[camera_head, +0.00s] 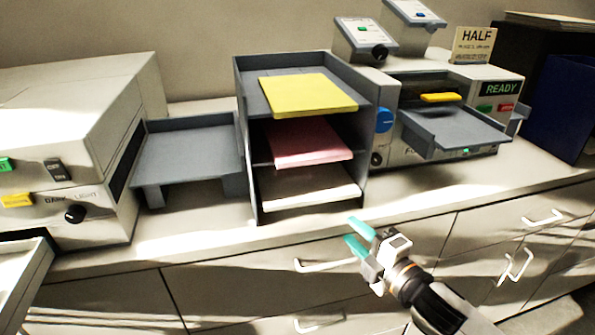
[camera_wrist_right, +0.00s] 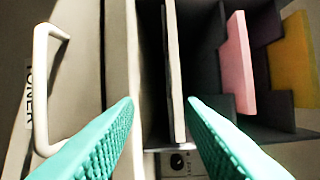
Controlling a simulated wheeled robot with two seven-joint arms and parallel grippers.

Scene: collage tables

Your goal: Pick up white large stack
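The white stack (camera_head: 308,187) lies in the bottom compartment of a grey three-level shelf (camera_head: 241,150). A pink stack (camera_head: 304,143) is in the middle level and a yellow stack (camera_head: 308,95) on the top one. My right gripper (camera_head: 358,236) is open and empty, in front of and below the shelf's right side. In the right wrist view, its teal fingers (camera_wrist_right: 160,105) are spread wide, and the white stack's edge (camera_wrist_right: 174,75) shows upright beyond the gap between them, apart from both. The pink stack (camera_wrist_right: 238,65) lies to the right. My left gripper is not in view.
A grey output tray (camera_head: 188,150) and a beige machine (camera_head: 70,150) stand left of the shelf. A machine marked READY (camera_head: 450,100) stands right. Drawer handles (camera_head: 325,266) jut from the cabinet front near my gripper; one handle (camera_wrist_right: 42,90) shows in the wrist view.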

